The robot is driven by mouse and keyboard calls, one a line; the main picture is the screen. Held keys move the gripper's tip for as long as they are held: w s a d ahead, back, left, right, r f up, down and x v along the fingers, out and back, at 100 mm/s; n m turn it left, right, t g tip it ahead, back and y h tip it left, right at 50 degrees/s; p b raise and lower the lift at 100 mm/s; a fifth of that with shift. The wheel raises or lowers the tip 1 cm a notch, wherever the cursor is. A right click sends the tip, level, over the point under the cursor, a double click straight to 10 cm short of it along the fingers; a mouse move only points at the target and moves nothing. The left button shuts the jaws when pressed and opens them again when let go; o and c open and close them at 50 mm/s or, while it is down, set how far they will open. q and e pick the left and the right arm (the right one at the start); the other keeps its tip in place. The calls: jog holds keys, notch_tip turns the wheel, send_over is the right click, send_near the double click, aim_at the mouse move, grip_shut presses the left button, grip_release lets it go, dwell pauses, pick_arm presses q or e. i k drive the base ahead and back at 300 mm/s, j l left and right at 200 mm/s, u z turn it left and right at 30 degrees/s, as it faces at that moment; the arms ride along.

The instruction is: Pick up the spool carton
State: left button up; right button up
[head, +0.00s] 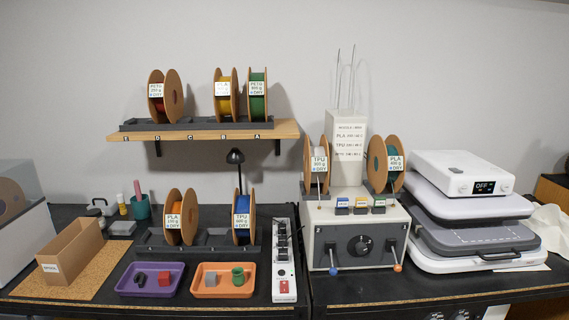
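A brown cardboard carton (71,252) with a small white label on its front stands on a cork mat at the left of the dark bench; the label is too small to read for certain. It looks like the spool carton. It stands upright and nothing touches it from above. Neither of my grippers is in the head view.
Left of the carton is a clear-walled box (20,220). To its right are a purple tray (124,288) and an orange tray (224,294) with small parts. Behind are a spool rack (215,240) and a teal cup (140,209). A shelf (285,129) hangs above.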

aim_at(62, 260)
jog(key=u, duration=1.3)
